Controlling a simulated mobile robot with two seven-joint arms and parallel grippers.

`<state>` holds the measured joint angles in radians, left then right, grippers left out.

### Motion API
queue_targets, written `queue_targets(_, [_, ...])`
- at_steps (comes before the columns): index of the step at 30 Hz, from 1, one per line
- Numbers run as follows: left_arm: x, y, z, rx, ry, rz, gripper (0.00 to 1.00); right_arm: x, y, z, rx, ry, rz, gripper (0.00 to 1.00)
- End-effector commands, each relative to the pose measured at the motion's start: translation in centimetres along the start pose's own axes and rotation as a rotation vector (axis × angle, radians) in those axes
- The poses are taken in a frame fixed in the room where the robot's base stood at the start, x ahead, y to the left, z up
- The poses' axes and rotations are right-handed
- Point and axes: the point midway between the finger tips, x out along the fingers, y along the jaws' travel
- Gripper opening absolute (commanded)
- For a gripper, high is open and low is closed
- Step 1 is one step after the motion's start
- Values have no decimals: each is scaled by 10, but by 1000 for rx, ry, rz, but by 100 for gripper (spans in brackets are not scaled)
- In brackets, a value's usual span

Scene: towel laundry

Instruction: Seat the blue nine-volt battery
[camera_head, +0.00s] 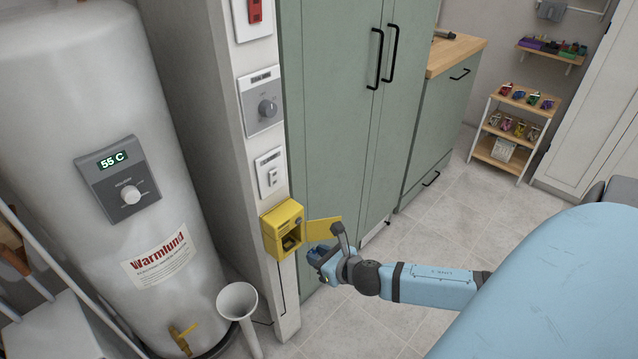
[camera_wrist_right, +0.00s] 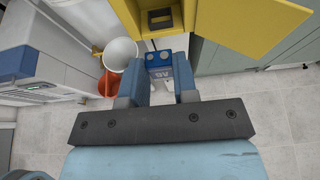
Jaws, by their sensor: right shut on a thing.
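My right gripper (camera_wrist_right: 160,90) is shut on the blue nine-volt battery (camera_wrist_right: 158,60), with a finger on each side of it. The battery's terminal end points toward the yellow box (camera_wrist_right: 237,27), just short of its opening. In the head view the yellow box (camera_head: 284,222) is fixed to the narrow wall, its yellow door (camera_head: 322,228) swung open to the right and its dark compartment facing out. My right gripper (camera_head: 318,257) is just in front and to the right of the box there; the battery is hard to tell from the blue fingers. My left gripper is not in view.
A white funnel (camera_head: 237,300) stands below the box, beside the white water heater (camera_head: 110,100). An orange-red object (camera_wrist_right: 110,83) is near the funnel. A green cabinet (camera_head: 335,110) stands behind the door. The tiled floor (camera_head: 400,250) is open to the right.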

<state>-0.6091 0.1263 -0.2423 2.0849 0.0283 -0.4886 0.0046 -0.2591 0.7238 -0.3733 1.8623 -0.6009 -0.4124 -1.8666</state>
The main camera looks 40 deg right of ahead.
Motion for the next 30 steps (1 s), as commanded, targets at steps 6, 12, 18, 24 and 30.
queue_targets(6, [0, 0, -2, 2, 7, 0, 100, 18, 0, 9, 0, -4, 1, 4])
queue_targets(12, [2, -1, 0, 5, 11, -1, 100, 40, 0, 18, 1, -4, 1, 4])
queue_targets(18, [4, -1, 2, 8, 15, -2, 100, 62, 0, 27, 0, -3, 0, 4])
queue_targets(24, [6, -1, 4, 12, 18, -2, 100, 80, 1, 34, 1, -2, 0, 4])
queue_targets(30, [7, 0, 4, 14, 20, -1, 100, 89, 0, 39, 0, -2, 0, 4])
